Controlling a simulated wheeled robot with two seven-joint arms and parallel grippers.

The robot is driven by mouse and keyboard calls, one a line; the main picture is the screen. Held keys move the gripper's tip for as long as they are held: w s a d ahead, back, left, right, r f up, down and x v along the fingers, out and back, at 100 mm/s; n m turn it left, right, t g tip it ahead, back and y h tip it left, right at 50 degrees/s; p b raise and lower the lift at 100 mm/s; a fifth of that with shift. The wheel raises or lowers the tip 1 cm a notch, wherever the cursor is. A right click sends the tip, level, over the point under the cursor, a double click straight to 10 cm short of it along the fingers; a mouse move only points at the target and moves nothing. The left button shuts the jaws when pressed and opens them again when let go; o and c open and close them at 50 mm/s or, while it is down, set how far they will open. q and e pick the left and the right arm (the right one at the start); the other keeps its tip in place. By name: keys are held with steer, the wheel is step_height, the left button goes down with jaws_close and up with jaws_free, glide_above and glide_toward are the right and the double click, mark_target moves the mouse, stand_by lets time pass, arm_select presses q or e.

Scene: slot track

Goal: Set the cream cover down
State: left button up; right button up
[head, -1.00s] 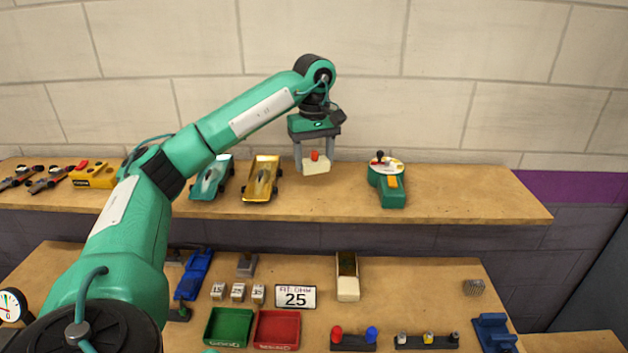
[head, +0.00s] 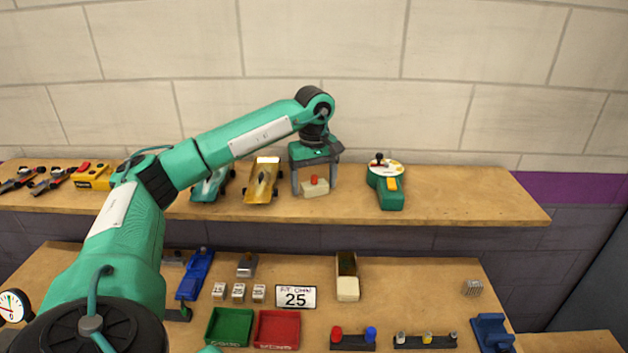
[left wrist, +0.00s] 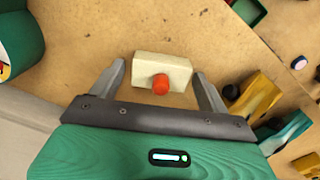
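The cream cover (head: 315,189), a small block with a red knob on top, sits on the upper shelf (head: 440,206), right of the gold car. My left gripper (head: 315,190) is over it, pointing down, with one finger on each side. In the left wrist view the cream cover (left wrist: 148,68) lies between the spread fingers (left wrist: 160,75), with a narrow gap on each side. The left gripper looks open around it. My right gripper is not in view.
The gold car (head: 262,181) and a teal car (head: 210,186) stand left of the cover. A green controller (head: 391,196) stands to its right, with bare shelf between. The lower bench holds green (head: 229,327) and red (head: 277,329) trays and small parts.

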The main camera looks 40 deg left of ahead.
arm_select(q)
steer(key=shift+r, duration=0.45)
step_height(320, 180, up, 5)
steer(key=shift+f+b, duration=0.15)
steer(key=shift+b, duration=0.75)
step_height(320, 180, up, 5)
steer(key=shift+f+p, duration=0.1)
steer(key=shift+p, duration=0.35)
steer(key=shift+r, duration=0.95)
